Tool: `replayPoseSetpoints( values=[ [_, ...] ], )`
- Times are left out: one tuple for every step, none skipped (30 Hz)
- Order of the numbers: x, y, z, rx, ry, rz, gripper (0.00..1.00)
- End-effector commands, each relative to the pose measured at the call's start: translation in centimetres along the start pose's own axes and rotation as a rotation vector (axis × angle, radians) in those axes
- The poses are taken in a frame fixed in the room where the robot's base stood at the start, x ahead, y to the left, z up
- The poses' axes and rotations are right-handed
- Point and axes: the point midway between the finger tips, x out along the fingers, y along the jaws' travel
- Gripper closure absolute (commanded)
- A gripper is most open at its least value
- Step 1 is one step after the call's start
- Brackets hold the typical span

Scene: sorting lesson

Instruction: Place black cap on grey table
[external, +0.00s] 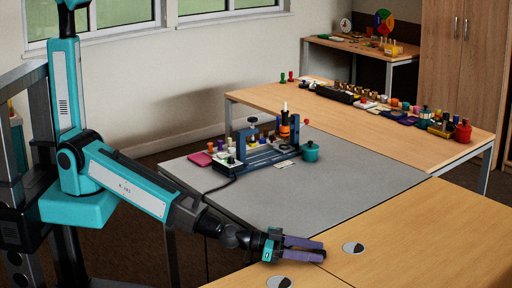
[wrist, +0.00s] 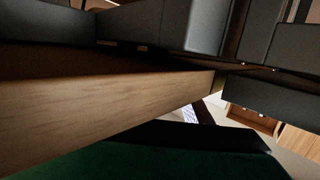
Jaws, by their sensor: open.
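The grey table (external: 370,165) stands in the middle of the external view, with a wide bare top. My gripper (external: 322,250) is at the lower middle of that view, low over the front wooden table, with its two purple fingers pointing right. The fingers are a little apart and a dark patch shows near their tips; I cannot tell whether it is a thing or shadow. I cannot single out the black cap for certain. A small black-topped piece (external: 252,120) shows at the blue rack on the grey table. The wrist view shows no cap that I can make out.
A blue rack (external: 262,156) with several small pieces and a teal pot (external: 311,152) stand on the grey table's back left. The front wooden table (external: 430,235) has round black-and-white discs (external: 353,248). Another wooden table (external: 270,95) behind holds several small things.

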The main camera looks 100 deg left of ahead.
Motion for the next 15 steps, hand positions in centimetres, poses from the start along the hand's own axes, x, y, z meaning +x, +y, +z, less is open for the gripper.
replayPoseSetpoints(
  values=[
    [0.0, 0.0, 0.0, 0.0, 0.0, 0.0, 0.58],
    [0.0, 0.01, 0.0, 0.0, 0.0, 0.0, 0.63],
    [0.0, 0.01, 0.0, 0.0, 0.0, 0.0, 0.7],
    [0.0, 0.01, 0.0, 0.0, 0.0, 0.0, 0.75],
    [0.0, 0.01, 0.0, 0.0, 0.0, 0.0, 0.8],
    [0.0, 0.01, 0.0, 0.0, 0.0, 0.0, 0.87],
    [0.0, 0.01, 0.0, 0.0, 0.0, 0.0, 0.92],
    [0.0, 0.01, 0.0, 0.0, 0.0, 0.0, 0.97],
    [-0.01, 0.0, 0.0, 0.0, 0.0, 0.0, 1.0],
    [-0.01, 0.0, 0.0, 0.0, 0.0, 0.0, 1.0],
    [-0.01, 0.0, 0.0, 0.0, 0.0, 0.0, 1.0],
    [0.0, 0.01, 0.0, 0.0, 0.0, 0.0, 1.0],
    [0.0, 0.01, 0.0, 0.0, 0.0, 0.0, 1.0],
    [0.0, 0.01, 0.0, 0.0, 0.0, 0.0, 1.0],
    [0.0, 0.01, 0.0, 0.0, 0.0, 0.0, 1.0]
  ],
)
